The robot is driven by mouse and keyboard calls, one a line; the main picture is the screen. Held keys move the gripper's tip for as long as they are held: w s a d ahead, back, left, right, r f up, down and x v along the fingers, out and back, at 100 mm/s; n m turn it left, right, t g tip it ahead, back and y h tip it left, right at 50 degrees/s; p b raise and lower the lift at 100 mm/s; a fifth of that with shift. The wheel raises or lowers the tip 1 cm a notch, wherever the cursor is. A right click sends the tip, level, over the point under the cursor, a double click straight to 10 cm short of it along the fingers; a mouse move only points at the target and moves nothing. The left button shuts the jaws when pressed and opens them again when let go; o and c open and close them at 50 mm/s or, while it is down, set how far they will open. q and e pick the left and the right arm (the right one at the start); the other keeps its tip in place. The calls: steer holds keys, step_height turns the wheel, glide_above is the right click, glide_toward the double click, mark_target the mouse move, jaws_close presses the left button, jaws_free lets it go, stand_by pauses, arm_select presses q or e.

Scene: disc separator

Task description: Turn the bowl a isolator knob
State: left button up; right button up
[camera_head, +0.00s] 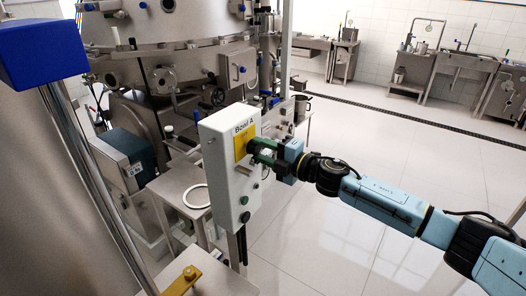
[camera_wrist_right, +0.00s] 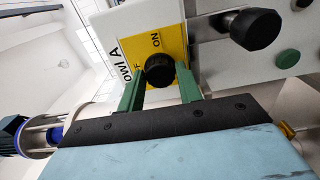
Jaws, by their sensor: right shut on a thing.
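The white control box (camera_head: 222,205) labelled "Bowl A" stands at the middle of the head view. Its yellow plate (camera_head: 240,135) carries the isolator knob, which the gripper hides there. In the right wrist view the black round knob (camera_wrist_right: 159,71) sits on the yellow plate (camera_wrist_right: 141,40), with "ON" and a partly covered "OFF" lettered beside it. My right gripper (camera_head: 257,150) reaches the plate from the right. Its green fingers (camera_wrist_right: 160,80) stand on either side of the knob and are shut on it. My left gripper is not in view.
Lower on the box, a larger black handle (camera_wrist_right: 254,28) and a green button (camera_wrist_right: 287,58) lie close to the fingers. A large steel machine (camera_head: 165,30) stands behind the box. A steel table with a metal ring (camera_head: 197,196) is at its left. Open tiled floor (camera_head: 350,125) lies right.

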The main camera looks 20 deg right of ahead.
stand_by(0.5)
steer(key=o, duration=1)
steer(key=shift+s, duration=0.1)
steer(key=shift+f, duration=0.1)
steer(key=shift+f, duration=0.1)
